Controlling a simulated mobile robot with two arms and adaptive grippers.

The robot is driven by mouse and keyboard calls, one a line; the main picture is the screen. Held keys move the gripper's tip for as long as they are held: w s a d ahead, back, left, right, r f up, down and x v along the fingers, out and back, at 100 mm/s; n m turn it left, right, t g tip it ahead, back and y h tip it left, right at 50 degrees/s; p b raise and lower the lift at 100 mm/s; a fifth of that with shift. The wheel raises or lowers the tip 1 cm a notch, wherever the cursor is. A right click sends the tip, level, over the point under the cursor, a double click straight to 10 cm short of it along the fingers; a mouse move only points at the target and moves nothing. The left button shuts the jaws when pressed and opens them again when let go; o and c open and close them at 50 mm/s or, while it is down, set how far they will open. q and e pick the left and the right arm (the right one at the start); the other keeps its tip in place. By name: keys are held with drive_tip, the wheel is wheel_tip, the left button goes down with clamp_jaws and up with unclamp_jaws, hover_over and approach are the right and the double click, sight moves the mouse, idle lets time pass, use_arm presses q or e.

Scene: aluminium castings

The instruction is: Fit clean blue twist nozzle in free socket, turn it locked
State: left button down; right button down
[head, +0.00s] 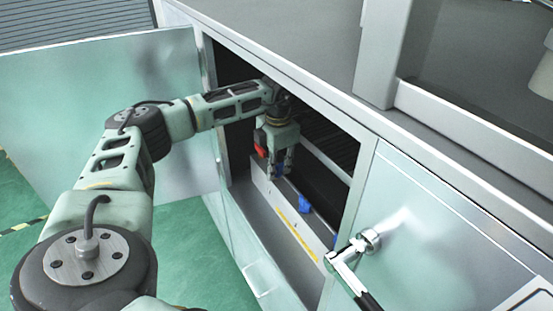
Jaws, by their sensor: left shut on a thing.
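My left gripper (280,172) reaches through the open cabinet doorway and points down over a pale ledge inside. It is shut on a small blue piece (279,169), seemingly a blue twist nozzle, of which only a little shows between the fingers. Another blue nozzle (304,203) stands farther along the ledge, towards the right. A bit of blue (335,239) shows at the doorway's right edge, mostly hidden. The free socket cannot be made out, nor whether the held piece touches the ledge. My right gripper is not in view.
The ledge (285,212) carries a yellow strip. A red part (260,150) shows beside the gripper. The open cabinet door (100,85) stands behind my left arm. A chrome handle (352,253) with a dark grip juts out at the right panel (430,240). The doorway frame is close around my forearm.

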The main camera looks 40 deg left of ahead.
sight(277, 165)
use_arm(q)
drive_tip(key=shift+f+b, duration=0.3)
drive_tip(key=shift+f, duration=0.3)
drive_tip(key=shift+s, duration=0.1)
drive_tip(key=c, duration=1.6)
unclamp_jaws()
drive_tip(key=shift+f, duration=0.1)
drive_tip(key=shift+c, duration=0.2)
drive_tip(key=r, duration=0.7)
drive_tip(key=shift+d+r, duration=0.2)
drive_tip(key=shift+r, duration=0.15)
